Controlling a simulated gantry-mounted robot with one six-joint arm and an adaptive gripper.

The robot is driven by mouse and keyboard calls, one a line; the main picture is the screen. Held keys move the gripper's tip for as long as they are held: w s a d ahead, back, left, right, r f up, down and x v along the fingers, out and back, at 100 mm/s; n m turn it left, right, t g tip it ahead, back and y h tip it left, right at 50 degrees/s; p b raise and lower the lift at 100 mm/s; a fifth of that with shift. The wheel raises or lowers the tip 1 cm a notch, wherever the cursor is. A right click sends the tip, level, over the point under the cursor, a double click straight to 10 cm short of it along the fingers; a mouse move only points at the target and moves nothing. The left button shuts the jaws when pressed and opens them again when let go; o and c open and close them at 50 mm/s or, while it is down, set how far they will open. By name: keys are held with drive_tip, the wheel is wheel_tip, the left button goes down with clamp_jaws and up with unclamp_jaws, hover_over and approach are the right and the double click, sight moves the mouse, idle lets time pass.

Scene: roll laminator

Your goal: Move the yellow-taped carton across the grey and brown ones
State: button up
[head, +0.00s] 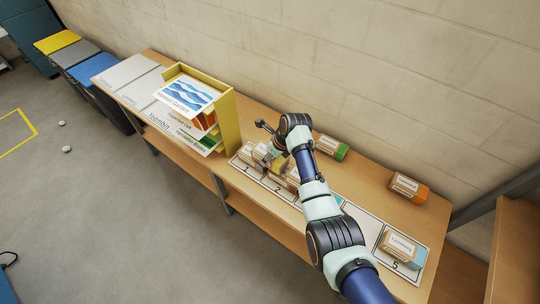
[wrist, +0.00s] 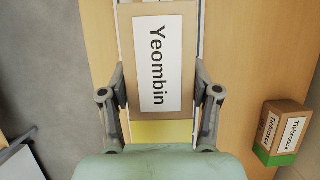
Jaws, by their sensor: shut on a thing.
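The yellow-taped carton, labelled "Yeombin" (wrist: 157,60), fills the middle of the wrist view. Its yellow band (wrist: 160,132) is at the end nearest my palm. My gripper (wrist: 159,80) is shut on it, one finger along each long side. In the head view, my gripper (head: 268,162) is over the low-numbered end of the slot strip. Small brown cartons (head: 249,152) sit close around it there, partly hidden by the arm. I cannot tell which are the grey and brown ones, or whether the held carton is clear of the surface.
A green-taped carton (head: 331,147) and an orange-taped carton (head: 409,187) stand toward the wall. A light-blue-taped carton (head: 400,247) is in slot 5. Slots between my arm and slot 5 look partly bare. A yellow rack (head: 227,120) with signs stands left of the strip.

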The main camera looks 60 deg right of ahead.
drive_tip(key=shift+f, duration=0.4)
drive_tip(key=shift+f, duration=0.15)
drive_tip(key=shift+f, duration=0.25)
drive_tip(key=o, duration=1.4)
drive_tip(key=shift+o, duration=0.2)
drive_tip(key=shift+f, duration=0.1)
drive_tip(key=v, duration=1.2)
